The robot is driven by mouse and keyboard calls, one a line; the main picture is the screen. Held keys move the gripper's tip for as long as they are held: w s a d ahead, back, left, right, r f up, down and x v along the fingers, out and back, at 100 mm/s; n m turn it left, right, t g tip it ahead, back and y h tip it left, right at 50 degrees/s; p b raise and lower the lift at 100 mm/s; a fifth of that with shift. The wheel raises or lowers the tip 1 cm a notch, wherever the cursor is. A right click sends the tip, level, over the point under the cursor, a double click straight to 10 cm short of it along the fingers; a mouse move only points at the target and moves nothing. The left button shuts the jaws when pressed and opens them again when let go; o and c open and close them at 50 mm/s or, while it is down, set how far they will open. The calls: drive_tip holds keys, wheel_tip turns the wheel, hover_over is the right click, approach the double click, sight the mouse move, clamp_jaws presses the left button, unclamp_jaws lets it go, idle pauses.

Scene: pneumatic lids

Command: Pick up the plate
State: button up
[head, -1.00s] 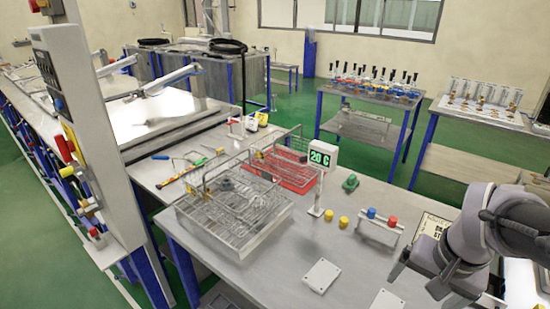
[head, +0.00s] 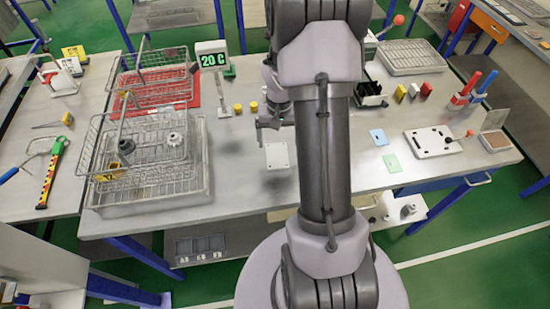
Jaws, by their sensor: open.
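A small white rectangular plate (head: 277,157) with dark spots near its corners lies flat on the grey metal table in the head view, left of my arm. My gripper (head: 271,130) is open and empty. In the picture it appears just beyond the plate's far edge, apparently above the table; its exact height is hard to tell. My arm hides part of the table to the right of the plate. A second, larger white plate (head: 428,145) with holes and a handle lies further right.
Wire baskets on a metal tray (head: 150,205) stand to the left. Blue (head: 379,137) and green (head: 392,163) squares lie right of my arm. The table between tray and plate is clear.

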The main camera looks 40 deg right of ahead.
sight(277, 155)
drive_tip(key=f, duration=0.2)
drive_tip(key=f+b, duration=0.1)
drive_tip(key=f, duration=0.3)
drive_tip(key=shift+a+f+b, duration=0.1)
drive_tip(key=shift+a+b, duration=0.2)
drive_tip(key=shift+b, duration=0.1)
drive_tip(key=c, duration=1.8)
